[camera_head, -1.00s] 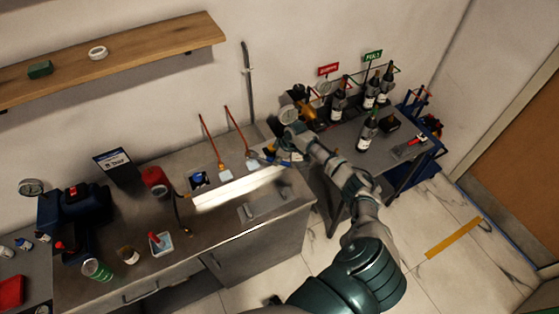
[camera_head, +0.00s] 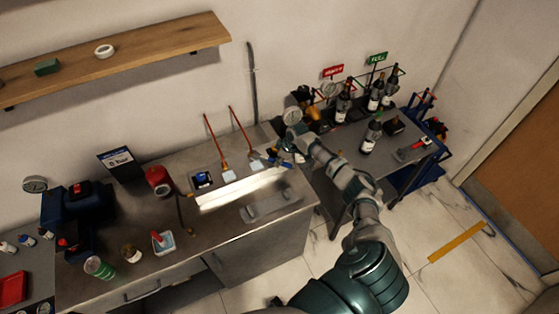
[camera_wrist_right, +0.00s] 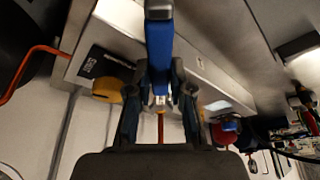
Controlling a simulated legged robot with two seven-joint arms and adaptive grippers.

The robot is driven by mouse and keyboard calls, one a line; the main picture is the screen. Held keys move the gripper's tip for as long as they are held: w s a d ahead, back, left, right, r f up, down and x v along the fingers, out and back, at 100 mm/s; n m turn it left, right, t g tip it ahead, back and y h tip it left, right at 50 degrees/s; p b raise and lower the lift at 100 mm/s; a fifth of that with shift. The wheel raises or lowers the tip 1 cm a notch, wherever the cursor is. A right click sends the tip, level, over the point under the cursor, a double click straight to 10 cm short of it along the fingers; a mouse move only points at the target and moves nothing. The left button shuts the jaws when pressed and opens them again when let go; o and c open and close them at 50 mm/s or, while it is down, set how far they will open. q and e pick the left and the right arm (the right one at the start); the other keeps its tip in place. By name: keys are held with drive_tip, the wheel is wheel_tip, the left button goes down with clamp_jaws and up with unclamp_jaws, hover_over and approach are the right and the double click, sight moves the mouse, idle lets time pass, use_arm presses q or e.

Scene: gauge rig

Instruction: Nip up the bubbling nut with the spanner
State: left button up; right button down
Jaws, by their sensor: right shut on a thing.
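My right gripper (camera_head: 285,146) is at the back right end of the grey bench, below a round gauge (camera_head: 292,115). In the right wrist view the gripper (camera_wrist_right: 160,92) is shut on a blue bar with a grey end (camera_wrist_right: 158,45), which looks like the spanner's handle. The bar points up in that picture, away from the palm. The spanner's jaw cannot be made out. I cannot pick out the nut or any bubbles; the arm and gripper cover part of that area. My left gripper is not in view.
Two red-handled brushes (camera_head: 217,150) lean at the wall, left of the gripper. Dark bottles (camera_head: 372,133) stand on the side table at right.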

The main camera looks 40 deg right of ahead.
drive_tip(key=shift+s+a+m+h+p, duration=0.15)
drive_tip(key=shift+s+a+m+p, duration=0.1)
drive_tip(key=shift+a+m+p, duration=0.25)
drive_tip(key=shift+s+a+m+h+p, duration=0.2)
drive_tip(key=shift+a+m+p, duration=0.15)
drive_tip(key=shift+a+m, duration=0.2)
drive_tip(key=shift+d, duration=0.1)
drive_tip(key=shift+w+d+n+b, duration=0.45)
drive_tip(key=shift+d+n+b, duration=0.45)
drive_tip(key=shift+b, duration=0.45)
